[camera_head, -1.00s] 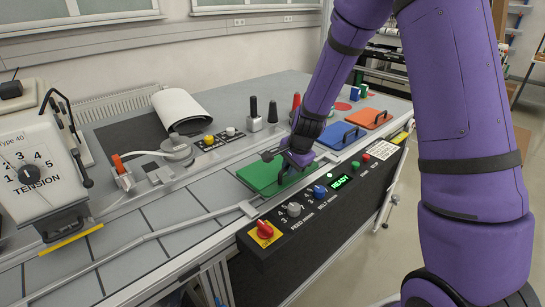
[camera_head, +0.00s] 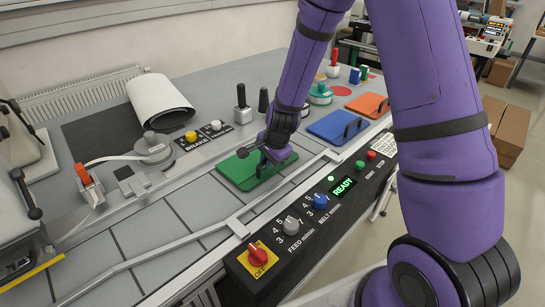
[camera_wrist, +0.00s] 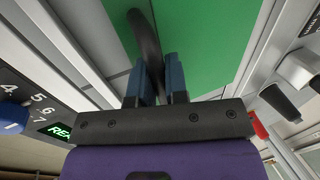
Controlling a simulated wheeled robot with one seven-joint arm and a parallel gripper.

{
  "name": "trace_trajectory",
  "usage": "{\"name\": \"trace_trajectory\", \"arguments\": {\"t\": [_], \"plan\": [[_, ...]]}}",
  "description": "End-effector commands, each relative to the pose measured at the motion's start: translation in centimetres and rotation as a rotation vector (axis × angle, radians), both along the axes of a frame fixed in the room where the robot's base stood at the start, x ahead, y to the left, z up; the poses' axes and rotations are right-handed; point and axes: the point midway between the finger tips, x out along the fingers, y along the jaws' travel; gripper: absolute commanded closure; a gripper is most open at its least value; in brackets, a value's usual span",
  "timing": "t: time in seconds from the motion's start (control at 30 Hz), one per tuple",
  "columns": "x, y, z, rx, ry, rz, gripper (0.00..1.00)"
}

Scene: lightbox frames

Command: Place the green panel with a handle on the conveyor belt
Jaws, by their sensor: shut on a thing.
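The green panel (camera_head: 237,172) is over the grey segmented conveyor belt (camera_head: 147,232), behind the front guide rail, and looks about level. I cannot tell whether it touches the belt. My gripper (camera_head: 264,159) is shut on the panel's dark arched handle. In the wrist view, the two blue-grey fingers of my gripper (camera_wrist: 161,82) close around the handle (camera_wrist: 146,38), with the green panel (camera_wrist: 205,38) beyond. My gripper hides part of the panel in the head view.
The blue panel (camera_head: 327,126) and orange panel (camera_head: 366,104) lie further back right. The control box (camera_head: 310,215) runs along the front edge. A brake unit (camera_head: 205,134), levers and an orange-handled clamp (camera_head: 85,178) stand behind the belt. The belt's left part is clear.

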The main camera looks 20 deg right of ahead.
Motion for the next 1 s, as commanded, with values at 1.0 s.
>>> {"name": "trace_trajectory", "arguments": {"t": [1.0], "plan": [[-0.8, -0.2, 2.8, 0.0, -0.006, 0.001, 0.6]]}}
